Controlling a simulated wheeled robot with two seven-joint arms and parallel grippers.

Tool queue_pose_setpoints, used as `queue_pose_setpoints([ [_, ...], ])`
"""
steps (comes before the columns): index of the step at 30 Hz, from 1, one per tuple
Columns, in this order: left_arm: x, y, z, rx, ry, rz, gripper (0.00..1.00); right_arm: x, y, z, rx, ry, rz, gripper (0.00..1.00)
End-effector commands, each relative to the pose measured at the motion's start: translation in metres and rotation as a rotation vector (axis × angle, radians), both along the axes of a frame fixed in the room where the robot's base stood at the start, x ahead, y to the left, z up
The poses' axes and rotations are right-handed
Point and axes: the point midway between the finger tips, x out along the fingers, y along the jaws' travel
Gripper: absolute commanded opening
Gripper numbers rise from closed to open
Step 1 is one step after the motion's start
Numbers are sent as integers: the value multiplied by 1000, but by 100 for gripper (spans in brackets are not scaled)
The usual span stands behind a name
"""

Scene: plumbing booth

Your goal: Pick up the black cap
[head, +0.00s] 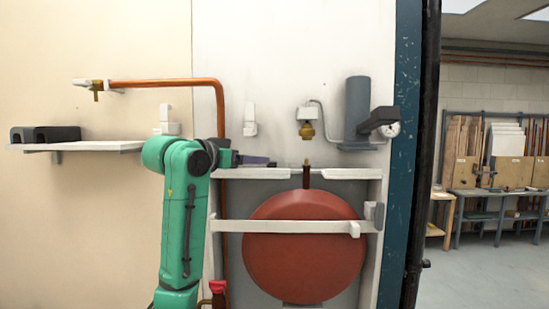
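No part is clearly recognisable as the black cap. My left gripper (268,163) is at the end of the green arm, pointing right, just above the left part of a white ledge. Its dark fingers show edge-on, so their opening and anything between them cannot be made out. It is apart from both candidates. My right gripper is out of view.
The white shelf (100,146) is at the left. A copper pipe (165,83) runs above my arm. The grey cylinder (357,105) and a brass fitting (306,130) are on the wall. A red round tank (303,262) sits below the ledge (348,174), behind a white bar (285,227).

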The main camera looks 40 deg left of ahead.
Motion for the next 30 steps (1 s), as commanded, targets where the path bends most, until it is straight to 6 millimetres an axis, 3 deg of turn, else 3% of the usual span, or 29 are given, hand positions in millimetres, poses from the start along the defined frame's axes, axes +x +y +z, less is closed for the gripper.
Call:
queue_pose_setpoints([
  [1,13,0,3,-3,7,-3,69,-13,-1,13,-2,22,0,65],
  [5,31,1,-2,-2,5,-2,69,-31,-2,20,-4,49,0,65],
  [8,46,-1,-3,-2,7,-4,69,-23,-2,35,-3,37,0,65],
  [11,66,-2,-5,-3,8,-3,69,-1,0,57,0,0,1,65],
  [14,80,0,-10,-3,5,-2,69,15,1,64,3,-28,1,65],
  [20,84,0,-16,1,2,0,69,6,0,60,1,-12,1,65],
  [21,84,0,-16,1,2,0,65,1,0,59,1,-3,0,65],
  [26,83,0,-15,1,2,0,4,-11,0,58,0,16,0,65],
  [27,83,0,-15,1,2,0,0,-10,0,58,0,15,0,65],
  [30,83,0,-16,1,3,0,0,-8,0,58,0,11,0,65],
])
